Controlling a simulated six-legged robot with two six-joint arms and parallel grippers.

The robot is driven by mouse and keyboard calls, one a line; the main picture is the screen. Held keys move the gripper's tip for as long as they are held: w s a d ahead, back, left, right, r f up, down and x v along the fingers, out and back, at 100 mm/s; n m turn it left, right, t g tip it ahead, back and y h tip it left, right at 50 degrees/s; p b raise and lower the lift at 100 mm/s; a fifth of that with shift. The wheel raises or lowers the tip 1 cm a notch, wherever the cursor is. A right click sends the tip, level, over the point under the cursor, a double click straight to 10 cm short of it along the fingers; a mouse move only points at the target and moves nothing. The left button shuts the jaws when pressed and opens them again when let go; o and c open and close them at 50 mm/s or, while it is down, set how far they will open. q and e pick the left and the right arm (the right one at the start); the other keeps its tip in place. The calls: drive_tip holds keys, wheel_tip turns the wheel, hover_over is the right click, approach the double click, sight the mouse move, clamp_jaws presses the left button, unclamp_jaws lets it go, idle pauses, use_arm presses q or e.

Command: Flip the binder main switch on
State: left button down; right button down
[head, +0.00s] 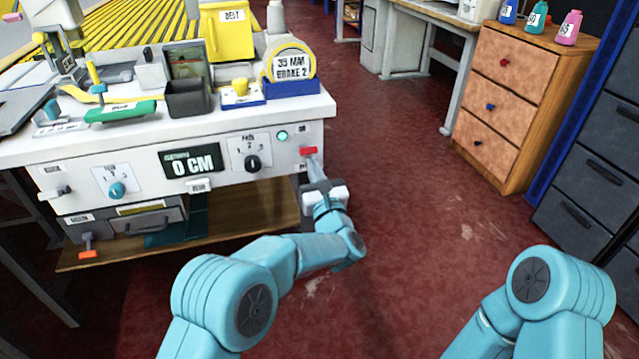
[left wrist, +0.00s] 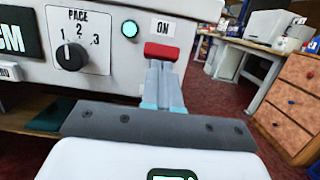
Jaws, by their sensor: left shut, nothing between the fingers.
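The binder's main switch is a red lever (head: 308,151) at the right end of the white front panel. In the left wrist view the red lever (left wrist: 160,51) sits just below the "ON" label (left wrist: 162,26). A round lamp left of it glows green (left wrist: 129,29). My left gripper (head: 315,163) is shut and empty, its fingers pointing up at the lever. In the left wrist view its fingertips (left wrist: 160,65) are right at the lever's lower edge; whether they touch cannot be told. My right gripper is out of view; only part of my right arm shows.
The panel also holds the PACE knob (head: 253,163), a blue knob (head: 117,190) and a "0 CM" display (head: 193,161). A wooden shelf (head: 230,206) lies under the bench. A wooden drawer cabinet (head: 490,140) stands at right. The red floor (head: 400,170) between is clear.

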use_arm(q)
drive_tip(key=p+v, duration=0.1)
drive_tip(key=v, duration=1)
